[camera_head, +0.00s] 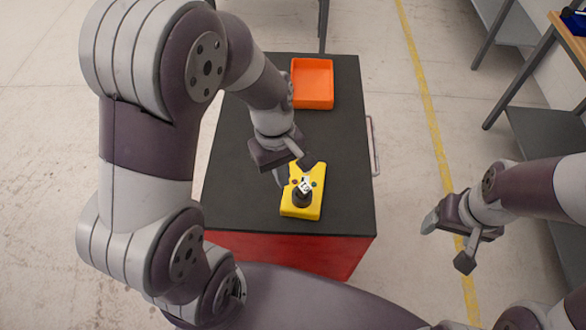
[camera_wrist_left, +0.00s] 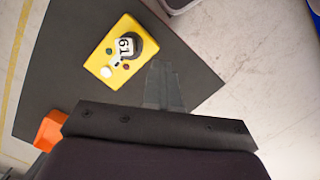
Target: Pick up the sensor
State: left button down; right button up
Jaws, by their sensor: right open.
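The sensor (camera_head: 304,190) looks like a dark round piece with a white top bearing black marks. It stands on a yellow block (camera_head: 301,211) on the black table top. In the left wrist view the sensor (camera_wrist_left: 126,46) sits on the yellow block (camera_wrist_left: 100,66), with small coloured buttons beside it. My left gripper (camera_head: 294,171) is above the far end of the block, its fingers apart and empty, not touching the sensor. The left wrist view shows its fingers (camera_wrist_left: 164,87) overlapping, to the right of and below the block. My right gripper (camera_head: 447,241) is open and empty, off the table to the right.
An orange tray (camera_head: 312,104) stands at the far end of the black-topped red cabinet (camera_head: 345,190). The tray's corner (camera_wrist_left: 50,130) also shows in the left wrist view. The table top around the block is clear. Shelving (camera_head: 545,130) stands at the right.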

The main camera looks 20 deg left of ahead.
pick_arm(q)
jog(key=shift+w, duration=0.45)
jog(key=c, duration=1.1)
grip_release()
jog(key=shift+s+d+r, duration=0.15)
jog(key=shift+s+d, duration=0.05)
jog(key=shift+s, duration=0.15)
jog(key=o, duration=0.5)
jog(key=shift+s+a, duration=0.1)
jog(key=shift+c, duration=0.2)
jog(key=shift+o, duration=1.3)
jog(key=shift+w, duration=0.3)
